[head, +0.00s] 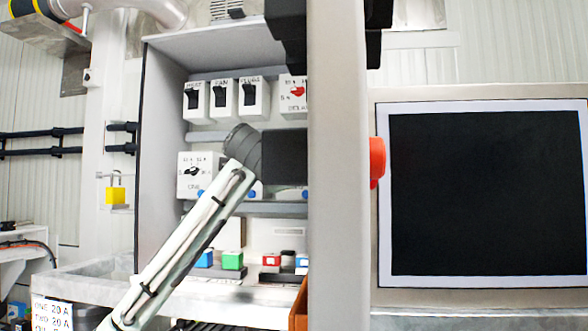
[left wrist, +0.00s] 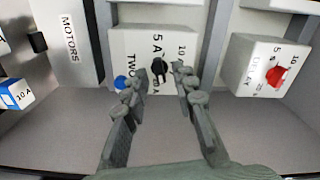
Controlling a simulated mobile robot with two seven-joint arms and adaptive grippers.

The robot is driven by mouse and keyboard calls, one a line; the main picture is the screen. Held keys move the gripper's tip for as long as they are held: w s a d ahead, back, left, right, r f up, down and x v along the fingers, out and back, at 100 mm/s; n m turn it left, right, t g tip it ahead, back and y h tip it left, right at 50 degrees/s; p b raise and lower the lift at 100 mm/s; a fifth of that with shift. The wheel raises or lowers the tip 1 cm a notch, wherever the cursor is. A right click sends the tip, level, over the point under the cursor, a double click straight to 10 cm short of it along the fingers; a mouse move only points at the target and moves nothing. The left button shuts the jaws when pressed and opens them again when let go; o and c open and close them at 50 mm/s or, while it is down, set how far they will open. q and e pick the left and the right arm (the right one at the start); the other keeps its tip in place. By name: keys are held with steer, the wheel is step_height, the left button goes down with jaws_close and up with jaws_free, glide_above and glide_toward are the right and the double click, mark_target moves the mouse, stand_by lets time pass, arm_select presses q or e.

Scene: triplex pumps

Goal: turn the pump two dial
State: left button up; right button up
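The pump two dial is a small black knob (left wrist: 159,67) on a white box labelled TWO with 5 A and 10 marks, in the left wrist view. My left gripper (left wrist: 161,76) is open, with one fingertip on each side of the knob. I cannot tell whether the fingers touch it. In the head view my left arm reaches up into the cabinet, and its dark wrist and gripper hide the pump two dial. The dial of pump one (head: 193,172) shows just left of my wrist. My right gripper is in neither view.
A red dial on a white delay box (left wrist: 277,75) is close by, and a blue button (left wrist: 121,82) sits beside the black knob. A row of black switches (head: 221,97) is above. A beige post (head: 338,230) blocks the cabinet's right side. A dark screen (head: 485,190) stands further right.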

arm_select(q)
steer(key=s+a, duration=0.2)
steer(key=s, duration=0.9)
steer(key=shift+s+a, duration=0.2)
steer(key=shift+s, duration=0.2)
